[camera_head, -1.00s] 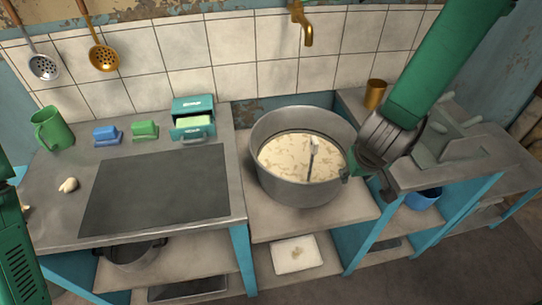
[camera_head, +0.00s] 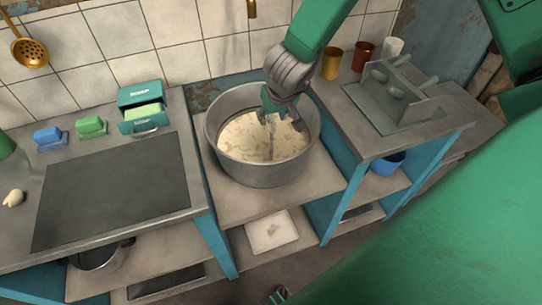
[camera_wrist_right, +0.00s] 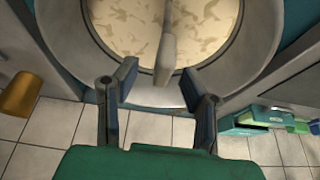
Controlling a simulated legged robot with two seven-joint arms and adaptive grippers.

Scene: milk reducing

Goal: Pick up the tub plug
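The round grey metal tub (camera_head: 262,173) stands on a low shelf between two counters. It holds cream-coloured, mottled liquid (camera_head: 240,140). The tub plug (camera_head: 270,150) shows as a pale upright handle rising from the liquid; its base is hidden. My right gripper (camera_head: 275,112) is over the tub, right at the top of the handle. In the right wrist view, my right gripper (camera_wrist_right: 160,85) has its two fingers apart, with the plug handle (camera_wrist_right: 167,50) ahead and roughly between them. I see no clear contact.
The tub's raised rim surrounds the gripper. A right counter holds a grey rack (camera_head: 390,100) and several cups, including a brass one (camera_head: 332,63). The left counter has a dark slab (camera_head: 110,190), a soap box (camera_head: 140,108) and two sponges. A white tray (camera_head: 271,232) lies below.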

